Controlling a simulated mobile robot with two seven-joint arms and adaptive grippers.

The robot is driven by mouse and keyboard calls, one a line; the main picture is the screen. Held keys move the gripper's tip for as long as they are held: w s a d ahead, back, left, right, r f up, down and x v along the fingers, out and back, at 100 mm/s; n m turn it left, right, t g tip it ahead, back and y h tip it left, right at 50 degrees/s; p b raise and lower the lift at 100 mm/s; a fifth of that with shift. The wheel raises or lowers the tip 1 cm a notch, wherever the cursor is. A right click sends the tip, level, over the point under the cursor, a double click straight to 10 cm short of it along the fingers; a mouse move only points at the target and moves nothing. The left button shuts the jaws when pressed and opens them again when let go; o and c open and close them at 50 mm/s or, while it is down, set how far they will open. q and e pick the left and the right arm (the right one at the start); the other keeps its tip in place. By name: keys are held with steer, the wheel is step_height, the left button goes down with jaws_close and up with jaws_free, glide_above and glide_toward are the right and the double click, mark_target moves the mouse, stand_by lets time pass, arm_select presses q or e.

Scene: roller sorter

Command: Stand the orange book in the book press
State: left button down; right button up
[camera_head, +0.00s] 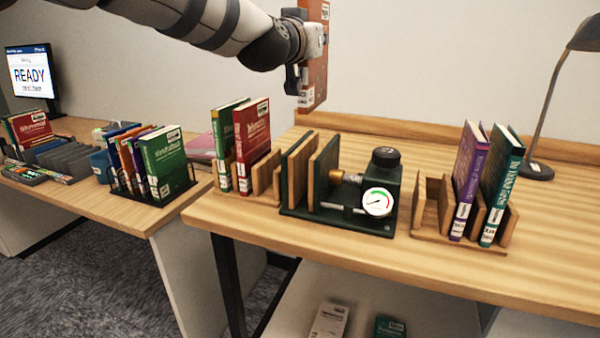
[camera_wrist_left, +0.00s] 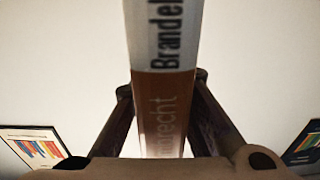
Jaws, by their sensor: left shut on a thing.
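The orange book (camera_head: 316,62) is upright in the air at the top of the head view, above the back of the table. My left gripper (camera_head: 303,74) is shut on it. In the left wrist view the book's spine (camera_wrist_left: 165,100), with a white label, stands between the two fingers (camera_wrist_left: 163,118). The book press (camera_head: 340,190) stands on the table below, with wood-lined dark green plates, a black knob and a round gauge. The slot between its plates (camera_head: 312,165) looks empty. My right gripper is not in view.
A wooden rack (camera_head: 262,178) with a green and a red book stands left of the press. Another rack (camera_head: 430,220) with a purple and a teal book stands right. A lamp (camera_head: 538,170) is at the back right. The front right tabletop is clear.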

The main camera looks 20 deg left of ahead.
arm_select(q)
step_height(320, 180, down, 13)
steer(key=shift+w+d+r+b, duration=0.15)
steer(key=shift+r+b, duration=0.05)
steer(key=shift+b, duration=0.3)
steer(key=shift+f, duration=2.35)
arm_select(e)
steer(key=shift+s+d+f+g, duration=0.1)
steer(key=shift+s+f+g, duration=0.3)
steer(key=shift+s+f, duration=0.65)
arm_select(q)
steer(key=shift+f+b, duration=0.3)
steer(key=shift+f, duration=0.3)
steer(key=c, duration=1.6)
jaws_free()
steer(key=shift+o, duration=0.2)
steer(key=p, duration=0.2)
glide_toward(315, 104)
step_height(315, 104, down, 5)
steer(key=shift+a+f, duration=0.15)
steer(key=shift+a, duration=0.15)
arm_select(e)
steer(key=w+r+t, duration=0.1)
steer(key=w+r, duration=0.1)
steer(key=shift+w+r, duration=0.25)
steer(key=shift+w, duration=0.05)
